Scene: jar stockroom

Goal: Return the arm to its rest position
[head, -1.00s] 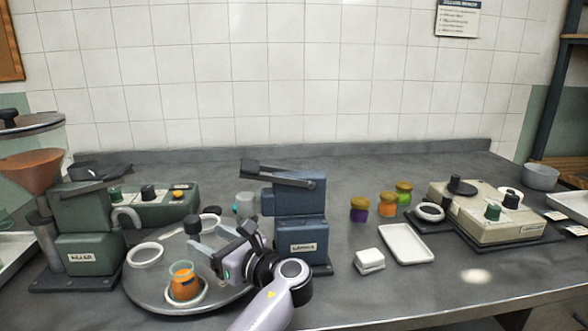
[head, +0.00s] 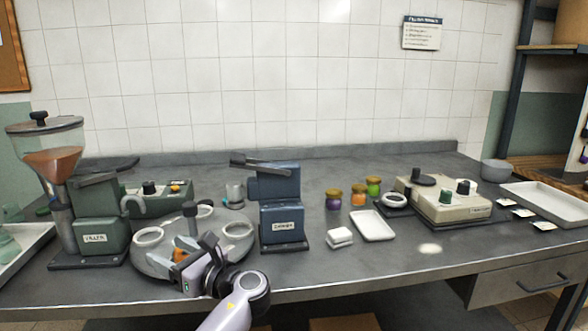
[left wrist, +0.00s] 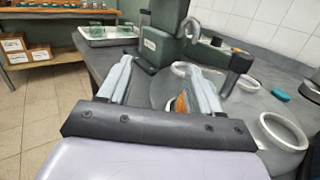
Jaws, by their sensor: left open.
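My left gripper (head: 178,246) is open and empty, above the front of the grey turntable (head: 236,262) in the head view. The arm comes in from the bottom. An orange-filled jar (head: 181,256) stands on the turntable, partly hidden behind the gripper. In the left wrist view, the two pale fingers (left wrist: 160,85) are spread apart. A sliver of the orange jar (left wrist: 181,104) shows beyond them, close to the right finger; I cannot tell whether they touch. My right gripper is not in view.
The green filler (head: 98,235) stands left of the turntable and the blue capping machine (head: 281,220) right of it. Purple, orange and green jars (head: 358,197) stand behind a white tray (head: 374,226). A beige device (head: 440,205) is farther right. The counter's right front is clear.

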